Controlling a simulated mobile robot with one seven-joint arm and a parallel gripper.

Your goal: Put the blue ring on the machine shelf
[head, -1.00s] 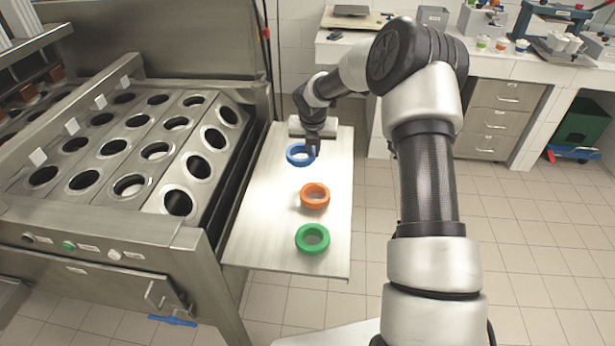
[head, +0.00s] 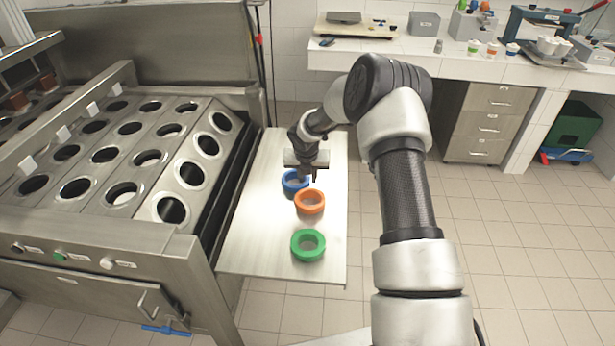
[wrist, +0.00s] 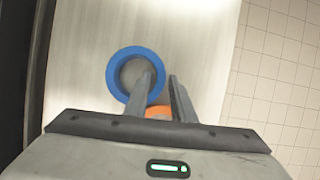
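The blue ring (head: 291,186) is at the far end of the metal side shelf, close behind the orange ring, partly hidden by my gripper (head: 314,178). In the wrist view, the blue ring (wrist: 115,75) has its right wall between my two fingers (wrist: 160,78), one inside the hole and one outside. My gripper appears shut on that wall. I cannot tell whether the ring is lifted or touches the shelf. The metal side shelf (head: 265,240) is fixed beside the machine (head: 130,235).
The orange ring (head: 310,208) and the green ring (head: 308,257) stand on the side shelf nearer to me. The orange ring (wrist: 158,112) is close to the blue one. The machine's top has rows of round holes. Tiled floor (head: 520,260) lies to the right.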

